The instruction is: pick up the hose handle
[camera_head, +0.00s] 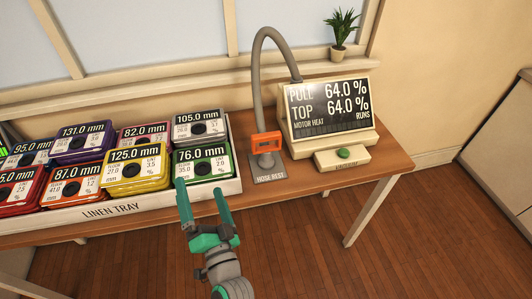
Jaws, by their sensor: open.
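The hose handle is an orange block with an opening (267,142). It sits upright on a grey plate labelled "HOSE REST" (271,177) on the wooden table. A grey hose (258,72) arches up from it and over to the beige display unit (328,108). My gripper (201,187) is open, its two green fingers pointing away toward the tray. It is in front of the tray's right end, left of the hose handle and apart from it. Nothing shows between the fingers.
A white tray labelled "LINEN TRAY" (120,210) holds several coloured labelled boxes left of the hose rest. A small box with a green button (343,153) stands at the right. A potted plant (341,32) is behind the display. Bare table (391,153) shows at the right end.

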